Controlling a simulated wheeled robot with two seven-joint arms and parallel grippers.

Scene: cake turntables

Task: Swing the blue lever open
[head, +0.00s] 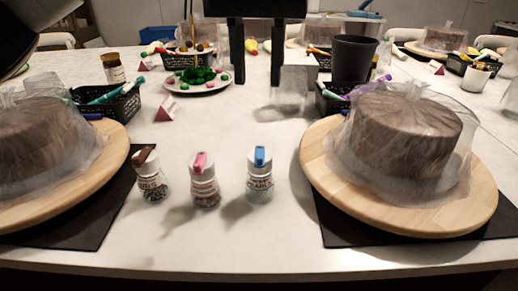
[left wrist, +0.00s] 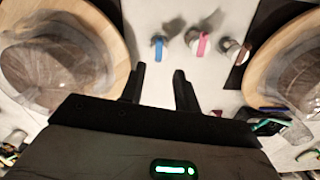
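A small shaker bottle (head: 260,185) with a white cap stands upright on the table, rightmost of three in the head view. Its blue lever (head: 260,155) lies on top of the cap; its exact angle is hard to tell. The lever also shows in the left wrist view (left wrist: 158,48), beyond the fingertips. My left gripper (head: 257,82) is open and empty, above the table and behind the bottles in the head view. Its two fingers show apart in the left wrist view (left wrist: 160,80), not touching the bottle. My right gripper is not in view.
Bottles with a pink lever (head: 200,162) and a brown lever (head: 144,157) stand to the left. Wrapped cakes on wooden turntables flank them, left (head: 100,185) and right (head: 315,165). A plate of green and pink sweets (head: 197,80) and a dark cup (head: 353,60) stand behind.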

